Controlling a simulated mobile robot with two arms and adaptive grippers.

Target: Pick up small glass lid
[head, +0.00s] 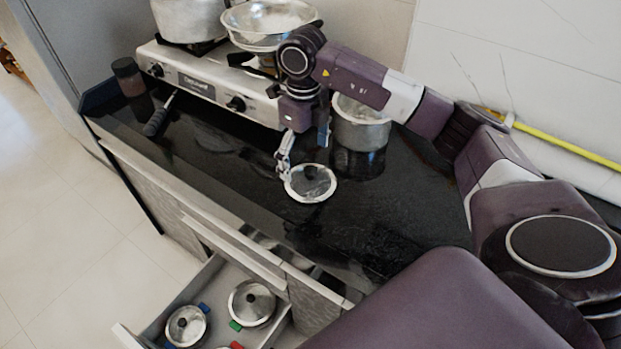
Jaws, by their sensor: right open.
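The small glass lid (311,184) lies on the black countertop in the head view, with a pale rim and a dark knob in its middle. My right gripper (284,166) points down at the lid's upper left edge. It is open, with nothing seen between its fingers. Whether a finger touches the rim, I cannot tell. My left gripper is not in view.
A metal pot (360,124) stands just behind the lid, close to my right arm. A gas stove (208,83) carries a pot and a strainer-like bowl. The counter right of the lid is clear.

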